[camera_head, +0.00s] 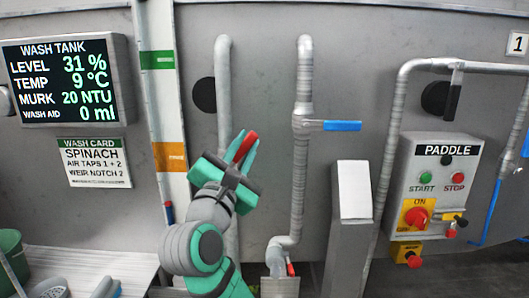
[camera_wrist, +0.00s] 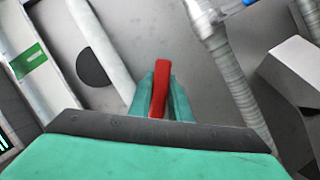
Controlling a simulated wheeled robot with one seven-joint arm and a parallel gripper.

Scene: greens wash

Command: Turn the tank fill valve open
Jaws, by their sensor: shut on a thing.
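A red lever handle (camera_head: 246,146) stands tilted up to the right in front of the left grey vertical pipe (camera_head: 224,80). My gripper (camera_head: 245,150), with teal fingers, is shut on this red handle. The wrist view shows the red handle (camera_wrist: 159,90) between the two fingers. The valve body behind the handle is hidden by my gripper, so I cannot tell how it joins the pipe. The wash tank display (camera_head: 68,80) reads level 31 %, 9 °C, 20 NTU and wash aid 0 ml.
A blue lever (camera_head: 342,126) sticks out right from the middle pipe (camera_head: 303,90). A small red lever (camera_head: 290,269) sits low on that pipe. A grey post (camera_head: 350,190) and the paddle control box (camera_head: 435,175) stand to the right. A green bucket (camera_head: 10,260) is at lower left.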

